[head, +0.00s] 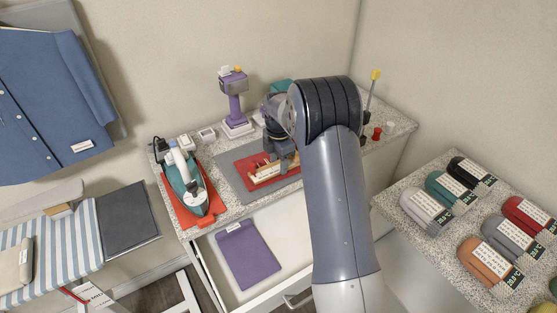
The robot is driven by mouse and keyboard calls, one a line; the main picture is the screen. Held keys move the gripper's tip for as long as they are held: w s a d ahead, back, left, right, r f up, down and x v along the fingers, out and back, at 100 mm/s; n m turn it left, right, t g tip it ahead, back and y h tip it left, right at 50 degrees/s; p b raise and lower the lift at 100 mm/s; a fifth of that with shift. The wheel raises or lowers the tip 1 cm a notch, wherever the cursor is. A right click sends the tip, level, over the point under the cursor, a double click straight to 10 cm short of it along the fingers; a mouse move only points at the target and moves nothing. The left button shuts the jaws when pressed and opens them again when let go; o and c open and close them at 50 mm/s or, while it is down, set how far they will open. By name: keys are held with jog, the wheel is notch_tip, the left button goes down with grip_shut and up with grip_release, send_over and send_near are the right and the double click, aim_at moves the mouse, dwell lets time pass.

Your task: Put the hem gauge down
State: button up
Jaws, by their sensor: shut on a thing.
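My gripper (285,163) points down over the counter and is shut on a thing. I take that to be the hem gauge, but it is small and mostly hidden by the jaws, so I cannot make out its shape. Below and around the fingertips is a red piece (294,180) with a pale, wood-coloured long part (264,179), on a dark grey mat (232,169). I cannot tell whether the held thing touches them. My arm hides the right end of the mat.
A teal iron (185,185) stands on an orange-red pad (215,204) at the left. A purple device (235,105) stands at the back. Below, an open drawer holds a purple folder (247,253). Red and yellow items stand at right. Speckled counter (212,151) shows around the mat.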

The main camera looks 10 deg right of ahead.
aim_at(278, 166)
jog(key=o, duration=1.2)
jog(key=shift+f, duration=0.1)
notch_tip(278, 166, up, 12)
jog(key=b, duration=0.1)
